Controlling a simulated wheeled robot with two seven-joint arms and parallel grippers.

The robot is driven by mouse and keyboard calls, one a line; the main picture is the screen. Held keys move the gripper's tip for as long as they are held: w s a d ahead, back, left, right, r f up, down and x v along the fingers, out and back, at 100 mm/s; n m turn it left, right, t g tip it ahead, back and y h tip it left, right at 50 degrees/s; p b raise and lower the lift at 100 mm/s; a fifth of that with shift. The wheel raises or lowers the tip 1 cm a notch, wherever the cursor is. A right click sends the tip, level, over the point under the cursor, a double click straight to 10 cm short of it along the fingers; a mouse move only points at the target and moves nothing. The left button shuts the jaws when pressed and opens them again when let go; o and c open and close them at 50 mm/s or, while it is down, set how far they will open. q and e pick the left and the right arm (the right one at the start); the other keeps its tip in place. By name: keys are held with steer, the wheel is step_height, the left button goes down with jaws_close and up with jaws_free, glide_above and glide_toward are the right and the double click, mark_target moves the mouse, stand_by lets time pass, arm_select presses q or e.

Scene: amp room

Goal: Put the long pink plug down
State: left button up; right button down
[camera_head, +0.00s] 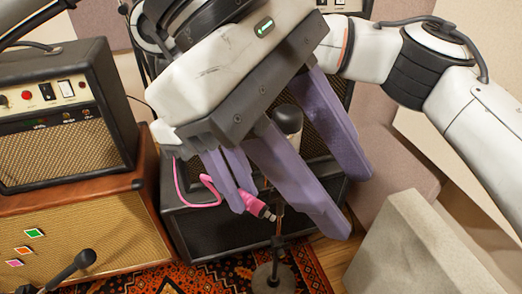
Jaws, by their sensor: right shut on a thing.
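The pink plug (254,205), with a silver tip pointing right and down, is held between the thin purple fingers of my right gripper (238,203). Its pink cable (181,188) loops off to the left. The plug is in front of a black amp (195,238), apparently apart from it. My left gripper (345,208) is nearer the camera and further right. Its two large purple fingers are spread apart with no thing clearly gripped between them. Its white body hides most of the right gripper.
A microphone (288,119) on a stand with a round base (274,277) stands behind the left gripper's fingers. An amp head (62,150) sits on a brown cabinet (110,228) at left. Another microphone (72,266) is at bottom left. A grey block (410,245) is at right.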

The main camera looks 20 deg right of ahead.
mark_target(272, 215)
arm_select(q)
steer(key=w+a+f+t+y, duration=0.3)
steer(key=w+a+t+y, duration=0.15)
steer(key=w, duration=0.25)
steer(key=shift+m+t, duration=0.3)
steer(key=shift+t, duration=0.05)
steer(key=f, duration=0.3)
steer(key=w+d+f, duration=0.1)
steer(key=f, duration=0.3)
steer(key=d+f, duration=0.1)
steer(key=f, duration=0.3)
steer(key=shift+w+f, duration=0.2)
steer(key=shift+w, duration=0.05)
steer(key=c, duration=1)
arm_select(e)
steer(key=c, duration=1.6)
jaws_free()
